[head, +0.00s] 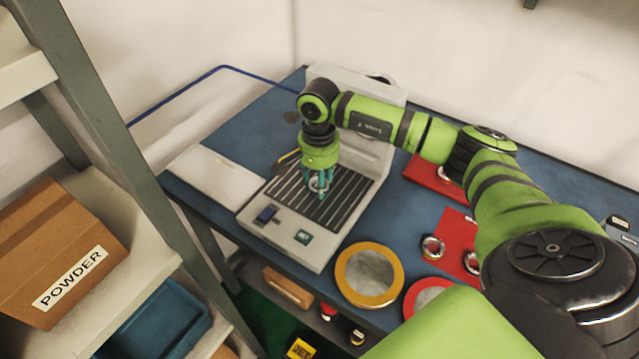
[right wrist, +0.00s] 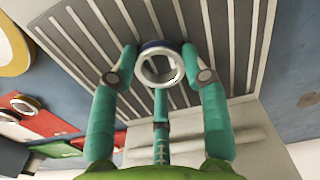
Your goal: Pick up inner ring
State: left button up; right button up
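A metallic ring with a dark blue edge, apparently the inner ring (right wrist: 148,70), is at the slatted plate (head: 345,197) of a grey bench machine. My right gripper (head: 320,186) points down at this plate, with teal fingers. In the right wrist view my right gripper (right wrist: 160,60) has a fingertip against each side of the ring and a third finger close to its lower edge. I cannot tell whether the ring rests on the plate or is just above it. My left gripper is not in view.
A red mat (head: 455,222) right of the machine carries metal rings (head: 433,257). An orange-rimmed round container (head: 342,287) stands at the table's front. A flat white panel (head: 215,178) lies left. A shelf with a powder box (head: 50,245) stands further left.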

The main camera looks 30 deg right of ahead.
jog(key=shift+c, duration=0.6)
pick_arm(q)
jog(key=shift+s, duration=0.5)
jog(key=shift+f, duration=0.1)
pick_arm(e)
jog(key=shift+r, duration=0.1)
jog(key=shift+r, duration=0.25)
jog(key=r, duration=0.1)
jog(key=r+b, duration=0.1)
jog(key=r, duration=0.1)
jog(key=shift+s+d+r+b, duration=0.2)
jog(key=shift+d+r+b, duration=0.05)
jog(key=shift+b, duration=0.15)
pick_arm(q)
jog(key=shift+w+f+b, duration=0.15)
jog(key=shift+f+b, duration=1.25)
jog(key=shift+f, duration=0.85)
pick_arm(e)
jog(key=s+d+r, duration=0.5)
jog(key=s+r, duration=0.1)
jog(key=s, duration=0.3)
jog(key=shift+s+d+r, duration=0.2)
jog(key=shift+s+r, duration=0.15)
jog(key=shift+r, duration=0.05)
